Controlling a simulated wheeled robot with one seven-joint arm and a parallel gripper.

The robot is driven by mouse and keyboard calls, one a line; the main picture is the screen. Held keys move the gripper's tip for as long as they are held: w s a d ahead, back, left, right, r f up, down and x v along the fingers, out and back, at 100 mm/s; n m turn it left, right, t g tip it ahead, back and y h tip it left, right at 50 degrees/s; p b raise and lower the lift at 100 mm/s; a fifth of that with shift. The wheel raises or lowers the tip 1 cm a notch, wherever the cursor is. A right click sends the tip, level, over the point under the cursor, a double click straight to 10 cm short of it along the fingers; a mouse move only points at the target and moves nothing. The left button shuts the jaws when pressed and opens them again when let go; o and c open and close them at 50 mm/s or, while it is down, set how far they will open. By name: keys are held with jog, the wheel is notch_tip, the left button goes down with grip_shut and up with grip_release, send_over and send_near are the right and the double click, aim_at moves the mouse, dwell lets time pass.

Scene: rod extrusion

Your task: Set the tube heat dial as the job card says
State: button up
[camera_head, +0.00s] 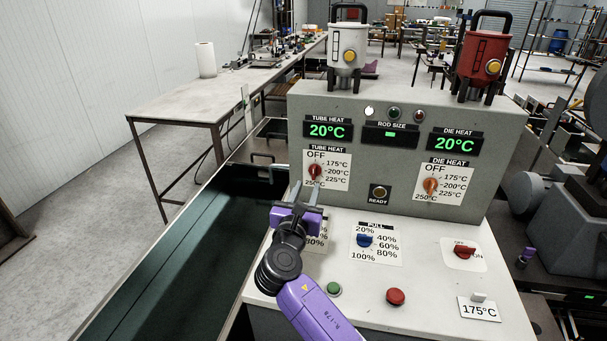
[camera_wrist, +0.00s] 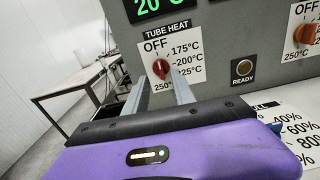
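The red tube heat dial (camera_head: 315,171) is on the upright panel's left side, on a white plate marked OFF, 175, 200, 225 and 250°C. In the wrist view the dial (camera_wrist: 161,68) stands roughly upright, its upper end toward OFF; its exact pointer is too small to read. The tube heat display (camera_head: 327,130) reads 20°C. A card (camera_head: 479,309) at the console's lower right reads 175°C. My gripper (camera_head: 306,192) is open just before and below the dial. In the wrist view my fingertips (camera_wrist: 160,82) lie apart on either side of the dial; contact cannot be told.
The orange die heat dial (camera_head: 430,186) and black READY button (camera_head: 380,194) are to the right. The blue pull dial (camera_head: 364,240), green button (camera_head: 334,289), red button (camera_head: 396,296) and red ON/OFF switch (camera_head: 464,252) are on the sloping console. Two hoppers stand on top.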

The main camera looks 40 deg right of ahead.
aim_at(314, 172)
jog(key=x, duration=0.7)
jog(key=shift+w+d+f+p, duration=0.1)
jog(key=shift+w+d+p, duration=0.15)
jog(key=shift+d+p, duration=0.1)
grip_shut()
